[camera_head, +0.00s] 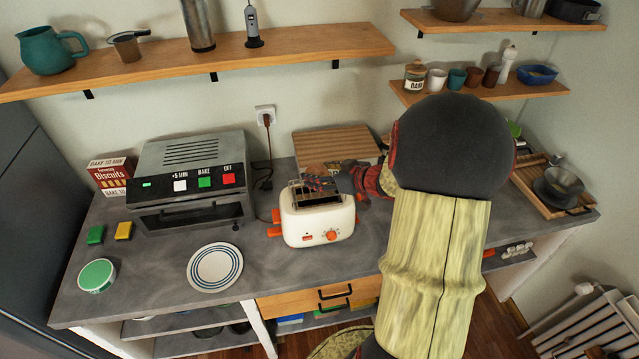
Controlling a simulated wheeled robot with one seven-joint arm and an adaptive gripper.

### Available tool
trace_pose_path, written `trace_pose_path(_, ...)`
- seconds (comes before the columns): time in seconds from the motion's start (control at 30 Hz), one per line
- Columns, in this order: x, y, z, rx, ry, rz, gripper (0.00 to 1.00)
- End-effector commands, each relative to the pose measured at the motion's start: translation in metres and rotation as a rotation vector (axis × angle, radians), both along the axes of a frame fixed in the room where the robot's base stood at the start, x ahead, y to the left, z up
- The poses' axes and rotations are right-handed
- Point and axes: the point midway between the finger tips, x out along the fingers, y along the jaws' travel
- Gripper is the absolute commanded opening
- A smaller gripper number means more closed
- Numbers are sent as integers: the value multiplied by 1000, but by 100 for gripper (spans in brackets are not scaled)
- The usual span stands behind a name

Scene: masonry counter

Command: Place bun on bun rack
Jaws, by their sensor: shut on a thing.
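My gripper (318,184) is above the back of the white toaster (318,222), reaching in from the right. It is shut on a small brown, rounded thing, which looks like the bun (315,170). The fingers partly hide it. The dark metal top of the toaster (312,203) shows slots and a thin frame, which may be the bun rack. The bun appears just behind and above this frame. I cannot tell from this view whether they touch.
A wooden tray (545,190) with dishes is at the right. Bare counter (165,275) lies around the plate.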

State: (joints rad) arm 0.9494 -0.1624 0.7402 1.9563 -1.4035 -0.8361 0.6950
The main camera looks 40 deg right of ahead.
Motion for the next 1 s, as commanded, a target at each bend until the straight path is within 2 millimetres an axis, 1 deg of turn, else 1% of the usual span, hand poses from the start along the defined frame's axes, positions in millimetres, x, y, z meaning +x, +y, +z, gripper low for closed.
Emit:
trace_pose_path(0.03, 3, -2, -4, 0, 0, 0, 37)
trace_pose_path(0.23, 9, -6, -13, -1, 0, 2, 37)
trace_pose_path(0.4, 11, -7, -39, 1, 1, 0, 37)
trace_pose_path(0.47, 11, -7, -45, 1, 0, 0, 37)
trace_pose_path(0.87, 11, -7, -49, 0, -1, 0, 37)
trace_pose_path(0.9, 11, -7, -48, -1, -1, 0, 58)
trace_pose_path(1.0, 11, -7, -48, -1, -1, 0, 64)
